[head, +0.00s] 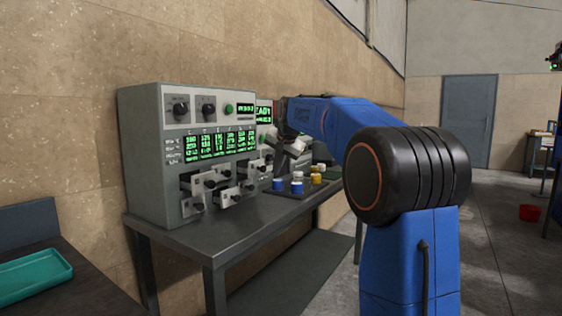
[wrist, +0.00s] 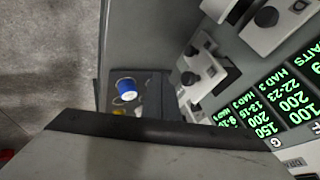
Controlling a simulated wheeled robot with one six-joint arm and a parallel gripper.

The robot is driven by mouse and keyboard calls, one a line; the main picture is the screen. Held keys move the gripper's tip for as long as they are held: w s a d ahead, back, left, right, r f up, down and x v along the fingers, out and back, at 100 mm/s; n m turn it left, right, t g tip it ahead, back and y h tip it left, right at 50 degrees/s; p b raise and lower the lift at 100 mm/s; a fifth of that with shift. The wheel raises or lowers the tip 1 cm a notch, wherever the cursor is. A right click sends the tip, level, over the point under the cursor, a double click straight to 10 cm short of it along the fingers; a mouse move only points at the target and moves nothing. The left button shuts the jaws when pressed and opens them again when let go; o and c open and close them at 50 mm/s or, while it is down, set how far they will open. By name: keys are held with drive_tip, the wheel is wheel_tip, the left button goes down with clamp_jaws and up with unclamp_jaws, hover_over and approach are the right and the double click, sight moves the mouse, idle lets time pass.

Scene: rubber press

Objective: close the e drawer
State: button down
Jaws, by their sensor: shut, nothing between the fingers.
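The press cabinet (head: 140,150) stands on a dark table with several small grey drawers in its lower front, some pulled out, each with a black knob. One drawer (head: 203,181) sticks out at the left; the wrist view shows drawers close up, including one with a knob (wrist: 212,72). The letters on the drawers are too small or turned to tell which is the e drawer. My gripper (head: 284,160) is shut and empty, to the right of the drawers at the cabinet's right front. Its fingertips are partly unclear against the background.
A dark tray with white-and-blue (head: 278,184) and yellow (head: 316,178) containers stands on the table right of the drawers; a blue-lidded one shows in the wrist view (wrist: 126,89). A teal tray (head: 34,276) lies at lower left. Green displays (head: 221,142) sit above the drawers.

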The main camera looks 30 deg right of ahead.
sight(256, 161)
drive_tip(key=shift+w+a+r, duration=0.1)
drive_tip(key=shift+w+a, duration=0.4)
drive_tip(key=shift+w, duration=0.15)
drive_tip(key=shift+w+a+r, duration=0.1)
drive_tip(key=shift+w+a, duration=0.35)
drive_tip(key=shift+w, duration=0.2)
drive_tip(key=w+a, duration=0.1)
drive_tip(key=w, duration=0.2)
drive_tip(key=w+a, duration=0.1)
drive_tip(key=shift+w+a, duration=0.35)
drive_tip(key=shift+w+a+r, duration=0.1)
drive_tip(key=shift+w+a, duration=0.25)
drive_tip(key=shift+w, duration=0.2)
